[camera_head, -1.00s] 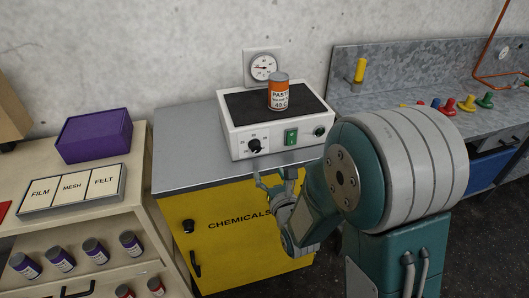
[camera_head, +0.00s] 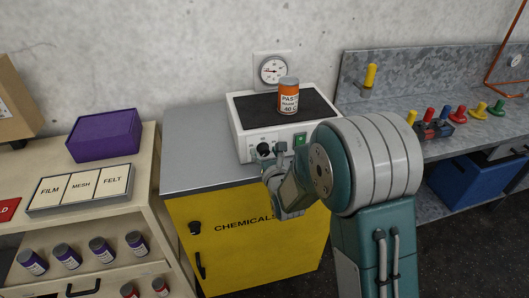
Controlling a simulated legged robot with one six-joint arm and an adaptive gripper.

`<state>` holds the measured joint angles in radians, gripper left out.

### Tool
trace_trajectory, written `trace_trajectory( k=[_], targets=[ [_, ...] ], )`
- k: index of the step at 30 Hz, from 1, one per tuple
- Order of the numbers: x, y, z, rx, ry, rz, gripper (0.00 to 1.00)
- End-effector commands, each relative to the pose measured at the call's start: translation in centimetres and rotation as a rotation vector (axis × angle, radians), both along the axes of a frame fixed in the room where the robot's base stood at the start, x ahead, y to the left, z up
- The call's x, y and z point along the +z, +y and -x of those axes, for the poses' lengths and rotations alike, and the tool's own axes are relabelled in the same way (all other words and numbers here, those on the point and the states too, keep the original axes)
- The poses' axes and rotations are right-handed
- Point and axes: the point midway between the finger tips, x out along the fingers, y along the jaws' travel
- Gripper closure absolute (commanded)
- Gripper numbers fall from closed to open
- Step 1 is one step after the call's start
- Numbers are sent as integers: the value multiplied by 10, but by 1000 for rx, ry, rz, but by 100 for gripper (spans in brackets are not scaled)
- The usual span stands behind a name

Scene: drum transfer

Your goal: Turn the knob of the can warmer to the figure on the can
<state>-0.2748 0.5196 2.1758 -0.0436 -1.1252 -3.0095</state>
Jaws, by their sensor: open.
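The can warmer (camera_head: 242,141) is a white box with a dark top, standing on the grey top of the yellow cabinet. An orange and white can (camera_head: 288,97) stands upright on it; its label reads "PASTE", a blurred line and "40 C". The black knob (camera_head: 264,149) is on the left of the front panel, with a green switch (camera_head: 300,139) to its right. My gripper (camera_head: 266,163) is open, right at the knob and just below it. My arm hides part of the front panel. I cannot tell whether the fingers touch the knob, and its scale figures are unreadable.
A gauge (camera_head: 272,70) is on the wall behind the warmer. The yellow chemicals cabinet (camera_head: 215,240) is below. A shelf on the left holds a purple box (camera_head: 104,136) and several cans. A metal bench (camera_head: 400,95) with coloured items is on the right.

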Motion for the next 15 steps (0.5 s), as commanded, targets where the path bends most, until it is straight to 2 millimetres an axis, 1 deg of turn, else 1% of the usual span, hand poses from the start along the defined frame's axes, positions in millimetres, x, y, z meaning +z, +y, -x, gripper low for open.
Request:
trace_trajectory(
  k=[1,2,3,5,6,15],
  targets=[
    [0,0,0,0,0,0,26],
    [0,0,0,0,0,0,39],
    [0,0,0,0,0,0,57],
    [0,0,0,0,0,0,84],
    [0,0,0,0,0,0,100],
    [0,0,0,0,2,-8,100]
  ],
)
